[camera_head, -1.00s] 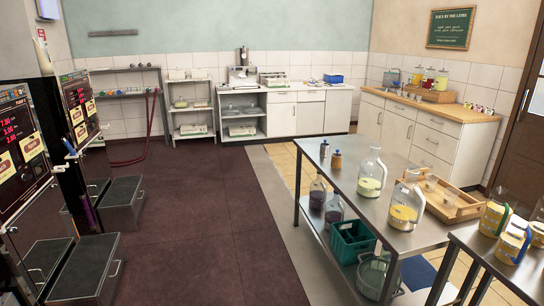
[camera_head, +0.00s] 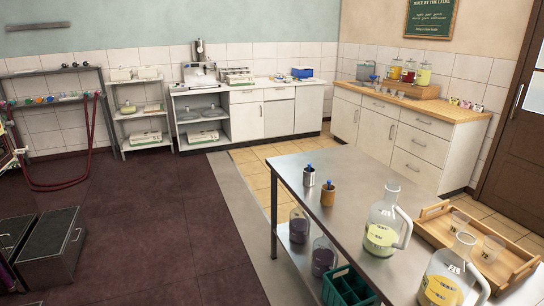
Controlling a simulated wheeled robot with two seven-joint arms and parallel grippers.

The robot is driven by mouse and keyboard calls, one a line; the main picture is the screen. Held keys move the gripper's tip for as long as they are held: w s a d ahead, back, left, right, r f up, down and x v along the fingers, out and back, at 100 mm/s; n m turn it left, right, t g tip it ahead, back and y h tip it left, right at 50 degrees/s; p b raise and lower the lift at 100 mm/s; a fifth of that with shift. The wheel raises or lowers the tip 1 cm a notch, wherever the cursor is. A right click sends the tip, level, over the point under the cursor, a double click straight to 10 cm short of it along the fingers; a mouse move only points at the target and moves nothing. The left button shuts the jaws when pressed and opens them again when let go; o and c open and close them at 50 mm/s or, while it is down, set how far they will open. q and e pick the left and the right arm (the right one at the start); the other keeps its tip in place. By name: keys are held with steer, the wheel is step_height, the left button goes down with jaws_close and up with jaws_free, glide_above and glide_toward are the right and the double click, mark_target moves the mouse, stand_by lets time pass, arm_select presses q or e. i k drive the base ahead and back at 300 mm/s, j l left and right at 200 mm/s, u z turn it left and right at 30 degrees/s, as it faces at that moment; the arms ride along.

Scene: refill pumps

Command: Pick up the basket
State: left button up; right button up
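A green basket (camera_head: 347,287) stands on the lower shelf of the steel table, at the bottom of the head view. It has dividers inside, and its lower part is cut off by the frame edge. The tabletop partly overhangs it on the right. Neither of my grippers shows in the view.
The steel table (camera_head: 300,172) carries two glass jugs (camera_head: 382,236), two small pump-topped containers (camera_head: 328,194) and a wooden tray (camera_head: 434,236) with glasses. Purple jugs (camera_head: 322,257) stand on the lower shelf beside the basket. Dark floor (camera_head: 165,215) left of the table is clear.

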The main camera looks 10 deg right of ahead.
mark_target(309, 174)
steer(key=i+z, duration=0.1)
steer(key=i, duration=0.6)
steer(key=i+j, duration=0.15)
steer(key=i, duration=0.55)
steer(key=z, duration=0.05)
